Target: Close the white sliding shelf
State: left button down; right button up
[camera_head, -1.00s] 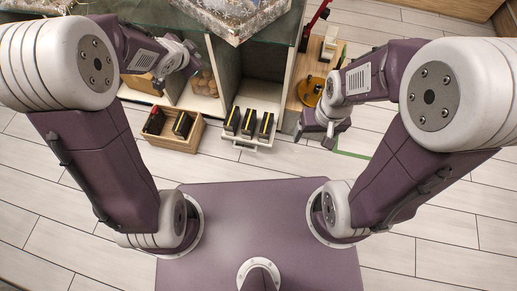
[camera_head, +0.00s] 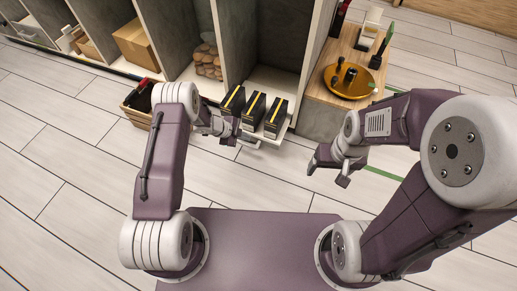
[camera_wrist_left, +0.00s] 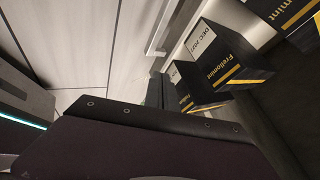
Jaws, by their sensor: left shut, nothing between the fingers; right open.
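The white sliding shelf (camera_head: 287,128) sticks out of the cabinet's lower compartment, in the middle of the head view. Several black boxes with yellow edges (camera_head: 254,108) stand on it. My left gripper (camera_head: 238,136) is shut and empty at the front of the shelf; whether it touches the shelf is hard to tell. In the left wrist view, boxes lettered "Frellomint" (camera_wrist_left: 220,63) are close by, and the dark gripper body hides much of the scene. My right gripper (camera_head: 330,172) is open and empty, over the floor to the right of the shelf.
A wooden crate (camera_head: 133,108) sits left of the shelf, partly behind my left arm. Right of the shelf is a wooden-topped unit with a round yellow tray (camera_head: 349,82). A cardboard box (camera_head: 139,42) fills another compartment. The floor before the shelf is clear.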

pick_arm(q)
jog(key=b+x, duration=0.6)
jog(key=x, duration=0.2)
jog(key=shift+f, duration=0.2)
jog(key=shift+w+d+f+b, duration=0.35)
jog(key=shift+d+f+b, duration=0.1)
jog(key=shift+b, duration=0.05)
jog(key=shift+w+r, duration=0.1)
jog(key=shift+w, duration=0.05)
